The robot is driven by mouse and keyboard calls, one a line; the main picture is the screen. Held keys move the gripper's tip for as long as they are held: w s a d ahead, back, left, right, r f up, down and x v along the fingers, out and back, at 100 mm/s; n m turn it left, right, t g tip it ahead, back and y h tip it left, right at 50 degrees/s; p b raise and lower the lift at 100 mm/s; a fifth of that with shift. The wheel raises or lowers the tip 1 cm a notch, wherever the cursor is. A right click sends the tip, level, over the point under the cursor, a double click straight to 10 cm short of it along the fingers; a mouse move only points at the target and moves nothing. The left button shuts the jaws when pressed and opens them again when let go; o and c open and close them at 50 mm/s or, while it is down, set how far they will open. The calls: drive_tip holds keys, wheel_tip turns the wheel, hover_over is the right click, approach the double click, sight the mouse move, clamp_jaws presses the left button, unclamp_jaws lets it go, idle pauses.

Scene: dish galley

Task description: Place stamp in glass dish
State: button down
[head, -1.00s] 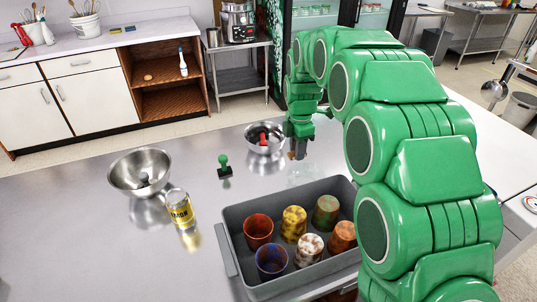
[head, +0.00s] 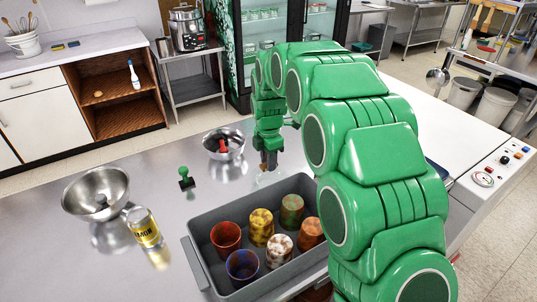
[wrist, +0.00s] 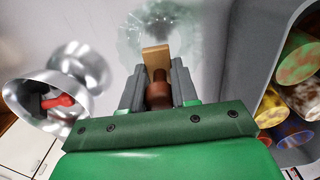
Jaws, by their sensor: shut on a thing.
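My gripper (wrist: 158,92) is shut on a stamp (wrist: 158,90) with a brown handle and a tan wooden block end. In the head view my gripper (head: 268,158) holds it just above the glass dish (head: 268,178), at the back edge of the grey bin. In the wrist view the clear glass dish (wrist: 130,35) lies beyond the stamp's tan end. Whether the stamp touches the dish I cannot tell. A green stamp (head: 185,176) stands on the steel table to the left. A red-handled stamp (wrist: 58,102) lies in the small steel bowl (head: 236,152).
The grey bin (head: 196,258) with several colourful cups stands close in front of the dish. The table between the bowls is mostly clear.

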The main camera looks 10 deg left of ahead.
sight(269, 183)
drive_tip(key=shift+f, duration=3.3)
drive_tip(key=c, duration=0.8)
unclamp_jaws()
drive_tip(key=shift+r, duration=0.1)
wheel_tip(269, 183, up, 7)
drive_tip(key=shift+f, duration=0.2)
drive_tip(key=shift+r, duration=0.15)
